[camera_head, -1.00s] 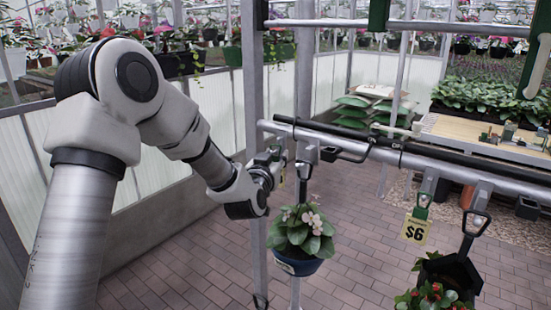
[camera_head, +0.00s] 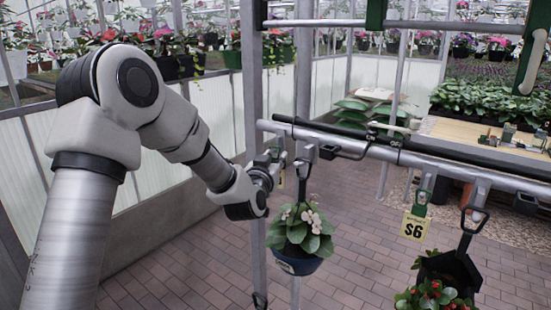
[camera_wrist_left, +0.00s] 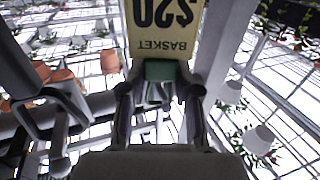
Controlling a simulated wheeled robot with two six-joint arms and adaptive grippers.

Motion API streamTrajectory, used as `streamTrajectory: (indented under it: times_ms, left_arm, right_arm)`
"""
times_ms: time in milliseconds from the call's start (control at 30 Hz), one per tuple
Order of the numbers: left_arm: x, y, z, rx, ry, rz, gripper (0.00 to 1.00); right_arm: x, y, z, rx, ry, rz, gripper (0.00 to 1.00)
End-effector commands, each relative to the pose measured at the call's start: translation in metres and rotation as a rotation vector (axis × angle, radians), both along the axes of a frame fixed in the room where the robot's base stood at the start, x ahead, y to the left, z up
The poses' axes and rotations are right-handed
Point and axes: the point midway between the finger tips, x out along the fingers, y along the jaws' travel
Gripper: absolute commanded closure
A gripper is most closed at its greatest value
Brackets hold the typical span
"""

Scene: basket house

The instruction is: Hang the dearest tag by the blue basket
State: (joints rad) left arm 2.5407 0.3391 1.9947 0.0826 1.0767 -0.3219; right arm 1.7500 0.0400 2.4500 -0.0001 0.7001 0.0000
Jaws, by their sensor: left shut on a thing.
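A yellow tag reading "$20 BASKET" (camera_wrist_left: 165,30) shows upside down in the left wrist view, with a green clip (camera_wrist_left: 166,70) at its lower edge. My left gripper (camera_wrist_left: 160,95) is shut on this tag at the clip. In the head view my left gripper (camera_head: 277,163) is at the rail's left end, just left of the blue basket's hanger. The blue basket (camera_head: 297,265), with a white-flowered plant, hangs below and to its right. I cannot tell whether the clip touches the rail. A $6 tag (camera_head: 414,227) hangs from a green clip farther right. My right gripper is out of view.
The grey rail (camera_head: 440,167) slopes down to the right, carrying several hooks. A black basket (camera_head: 448,268) with red flowers hangs at right. A grey post (camera_head: 252,90) stands behind my gripper. A wooden bench (camera_head: 470,133) stands behind at right. The brick floor is open.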

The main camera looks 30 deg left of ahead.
Motion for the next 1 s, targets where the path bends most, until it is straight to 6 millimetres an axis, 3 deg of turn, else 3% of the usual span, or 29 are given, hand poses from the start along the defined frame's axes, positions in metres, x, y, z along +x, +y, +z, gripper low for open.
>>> streamTrajectory:
  times_ms: [67, 100, 167, 1000]
  left_arm:
    - [-0.0002, 0.0024, -0.0042, -0.006, 0.007, 0.007, 0.88]
    - [-0.0002, 0.0024, -0.0042, -0.006, 0.007, 0.007, 0.57]
    - [-0.0002, 0.0023, -0.0043, -0.006, 0.007, 0.006, 0.39]
    - [-0.0029, -0.0001, -0.0006, -0.002, 0.001, 0.002, 0.39]
  right_arm:
    - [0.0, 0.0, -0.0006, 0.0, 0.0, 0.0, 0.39]
    - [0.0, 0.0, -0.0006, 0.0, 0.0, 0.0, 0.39]
    - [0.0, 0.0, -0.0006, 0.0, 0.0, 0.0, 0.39]
    - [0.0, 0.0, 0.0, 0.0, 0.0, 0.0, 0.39]
